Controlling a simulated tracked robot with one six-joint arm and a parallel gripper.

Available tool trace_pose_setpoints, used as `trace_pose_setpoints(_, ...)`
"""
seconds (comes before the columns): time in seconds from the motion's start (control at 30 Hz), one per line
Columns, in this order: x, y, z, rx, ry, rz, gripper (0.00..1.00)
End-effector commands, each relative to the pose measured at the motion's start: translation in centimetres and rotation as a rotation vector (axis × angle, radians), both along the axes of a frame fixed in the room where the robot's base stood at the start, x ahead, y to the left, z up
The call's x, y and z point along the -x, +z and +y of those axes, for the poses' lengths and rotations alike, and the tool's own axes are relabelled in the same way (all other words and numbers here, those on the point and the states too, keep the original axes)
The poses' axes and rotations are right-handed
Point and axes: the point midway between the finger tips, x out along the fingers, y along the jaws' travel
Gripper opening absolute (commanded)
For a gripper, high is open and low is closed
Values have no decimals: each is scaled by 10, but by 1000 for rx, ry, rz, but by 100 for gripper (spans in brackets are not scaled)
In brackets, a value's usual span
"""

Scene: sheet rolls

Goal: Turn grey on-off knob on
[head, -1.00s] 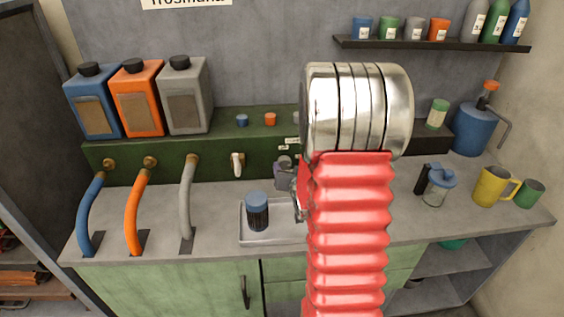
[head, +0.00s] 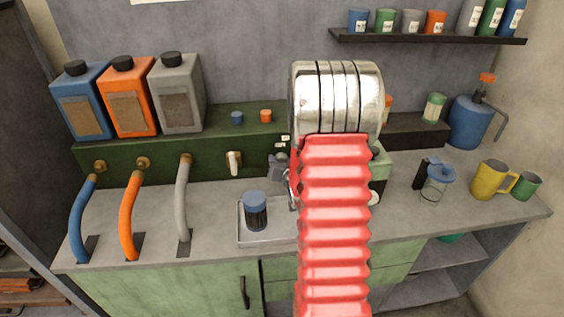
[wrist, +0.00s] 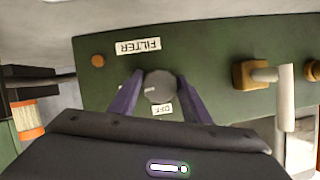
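The grey knob (wrist: 160,87) sits on the green panel in the wrist view, with a small light mark on its left side. A FILTER label (wrist: 138,46) lies above it and an OFF label (wrist: 162,109) just below it, both upside down. My gripper (wrist: 160,80) has its two purple fingers on either side of the knob, their tips at its edges. I cannot tell whether they press on it. In the head view my gripper (head: 279,167) is at the panel front, partly behind my red arm sleeve, and the knob is hidden.
A white tap handle (head: 233,162) sticks out of the panel left of my gripper. A tray (head: 262,243) with a dark blue-capped jar (head: 256,211) lies below. Blue, orange and grey hoses stand further left. A lidded jug (head: 437,184) and yellow mug (head: 490,180) stand right.

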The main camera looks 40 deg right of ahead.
Motion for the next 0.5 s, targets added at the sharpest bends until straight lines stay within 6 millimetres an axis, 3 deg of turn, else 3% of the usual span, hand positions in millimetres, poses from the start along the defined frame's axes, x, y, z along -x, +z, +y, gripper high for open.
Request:
trace_pose_setpoints(0.4, 1, 0, -1, 0, -1, 0, 15)
trace_pose_setpoints(0.5, 1, 0, -1, -3, -1, -2, 15)
